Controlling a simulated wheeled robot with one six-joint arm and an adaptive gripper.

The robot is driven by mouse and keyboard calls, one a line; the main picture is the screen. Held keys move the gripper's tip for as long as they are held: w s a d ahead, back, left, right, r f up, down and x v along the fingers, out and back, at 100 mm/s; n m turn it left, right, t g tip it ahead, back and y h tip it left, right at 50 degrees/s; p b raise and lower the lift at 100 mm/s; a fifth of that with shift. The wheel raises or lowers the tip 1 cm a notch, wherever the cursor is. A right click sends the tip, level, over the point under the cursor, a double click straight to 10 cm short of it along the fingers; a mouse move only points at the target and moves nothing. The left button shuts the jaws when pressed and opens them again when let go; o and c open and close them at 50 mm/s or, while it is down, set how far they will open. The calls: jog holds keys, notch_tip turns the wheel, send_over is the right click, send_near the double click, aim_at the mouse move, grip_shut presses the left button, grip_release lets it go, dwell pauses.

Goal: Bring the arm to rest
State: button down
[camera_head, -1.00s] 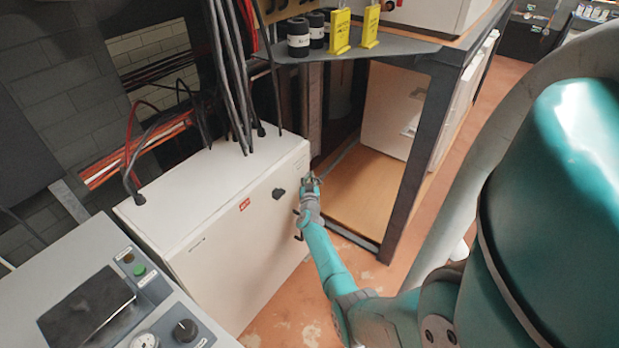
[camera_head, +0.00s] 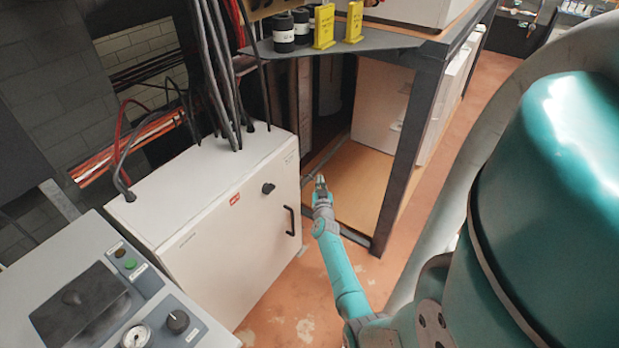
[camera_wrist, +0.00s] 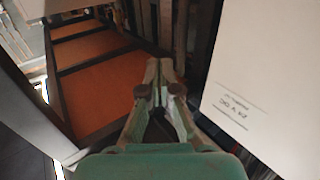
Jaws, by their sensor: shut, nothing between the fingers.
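My arm reaches forward from the lower right in the head view, with its teal forearm pointing up and slightly left. My gripper (camera_head: 320,184) is at its tip, right of the white cabinet (camera_head: 230,222) and in front of the open workbench frame. It looks clear of the cabinet's black handle (camera_head: 290,220). In the wrist view my gripper (camera_wrist: 162,90) has its fingertips together, with nothing between them. The cabinet's white side (camera_wrist: 262,95) shows at the right there.
The workbench's dark leg (camera_head: 408,150) stands right of my gripper, over a wooden shelf (camera_head: 365,200). Yellow signs (camera_head: 324,26) and black containers stand on top. A grey control panel (camera_head: 115,300) is at lower left. Orange floor (camera_head: 290,300) lies open below.

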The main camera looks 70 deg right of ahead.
jog(key=shift+s+a, duration=0.25)
jog(key=shift+s, duration=0.7)
jog(key=shift+s+a, duration=0.2)
jog(key=shift+s, duration=0.75)
jog(key=w+a+f+n+t+y, duration=0.1)
jog(key=a+f+n+t+y, duration=0.1)
jog(key=a, duration=1.2)
jog(key=w+a+f+n+t+y, duration=0.2)
jog(key=a+t, duration=0.1)
jog(key=a, duration=1)
jog(key=s+a+r+n+t+y, duration=0.1)
jog(key=s+a+r+n+y, duration=0.15)
jog(key=a, duration=0.65)
jog(key=s+a+r+n+t+y, duration=0.15)
jog(key=s+a, duration=0.25)
jog(key=a, duration=0.5)
jog(key=s+a+r+n+y, duration=0.5)
jog(key=s+a+r+y, duration=0.3)
jog(key=s+a+r, duration=0.7)
notch_tip(320, 180, up, 3)
jog(key=shift+a+y, duration=0.3)
jog(key=shift+a, duration=0.1)
jog(key=shift+s, duration=0.1)
